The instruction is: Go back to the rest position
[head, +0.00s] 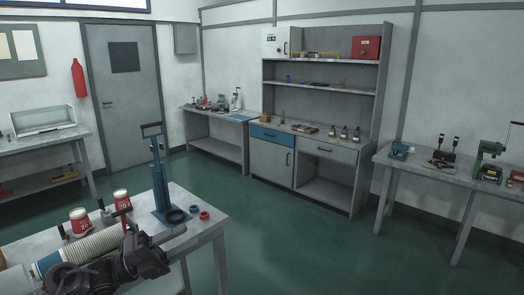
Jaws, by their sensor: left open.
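My left gripper (138,256) is at the lower left, dark and open, in front of the near table (205,228). I see nothing held in it, though its jaws are hard to make out. My left arm comes in from the left edge and covers part of the table. My right gripper is not in view. On the near table stand a blue upright press-like stand (160,188) and two red-and-white cans (79,221). A dark ring (177,217) and small red rings (204,215) lie beside the stand.
A shelf cabinet (325,72) with bottles and a red box stands at the back wall. A workbench (405,172) with a green machine (494,152) is at right. A door (125,110) and another bench (45,145) are at left. The green floor (310,245) in the middle is clear.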

